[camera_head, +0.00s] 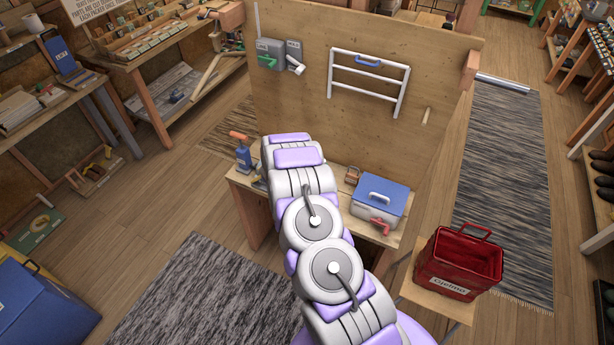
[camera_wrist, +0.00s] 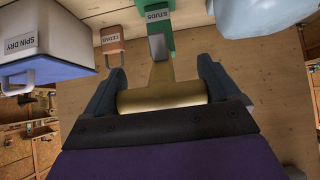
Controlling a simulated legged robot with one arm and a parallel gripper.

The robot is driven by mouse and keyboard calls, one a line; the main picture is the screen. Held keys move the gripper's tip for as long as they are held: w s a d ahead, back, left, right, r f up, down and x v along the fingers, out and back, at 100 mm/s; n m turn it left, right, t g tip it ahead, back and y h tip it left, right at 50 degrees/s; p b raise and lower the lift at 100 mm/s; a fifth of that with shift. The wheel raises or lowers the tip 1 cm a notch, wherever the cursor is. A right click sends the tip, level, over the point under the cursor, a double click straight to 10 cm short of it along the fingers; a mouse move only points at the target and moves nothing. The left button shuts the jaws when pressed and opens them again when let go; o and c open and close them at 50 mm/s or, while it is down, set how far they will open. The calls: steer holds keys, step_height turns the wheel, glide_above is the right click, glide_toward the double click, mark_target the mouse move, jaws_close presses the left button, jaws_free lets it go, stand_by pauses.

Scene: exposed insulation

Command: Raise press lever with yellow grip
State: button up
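In the wrist view, a green press lever (camera_wrist: 160,38) labelled STUDS carries a brass-yellow cylindrical grip (camera_wrist: 162,97) across its end. My gripper (camera_wrist: 162,75) is open around this grip, with one dark finger at each end of it. The grip nearly fills the gap between the fingers and sits close to the palm. I cannot tell whether the fingers touch its ends. In the head view my arm hides the gripper, the lever and the grip.
A bench (camera_head: 240,178) stands against the wooden panel (camera_head: 365,120). It holds a blue-lidded box (camera_head: 379,196), labelled SPIN DRY in the wrist view (camera_wrist: 38,45), a padlock (camera_wrist: 112,46) labelled CEDAR and a blue device with orange handle (camera_head: 243,155). A red crate (camera_head: 458,268) stands right.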

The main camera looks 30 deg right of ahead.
steer(key=shift+o, duration=0.9)
steer(key=shift+a+r, duration=0.15)
steer(key=shift+a, duration=0.1)
steer(key=v, duration=1.7)
steer(key=shift+b, duration=0.4)
steer(key=shift+a, duration=0.1)
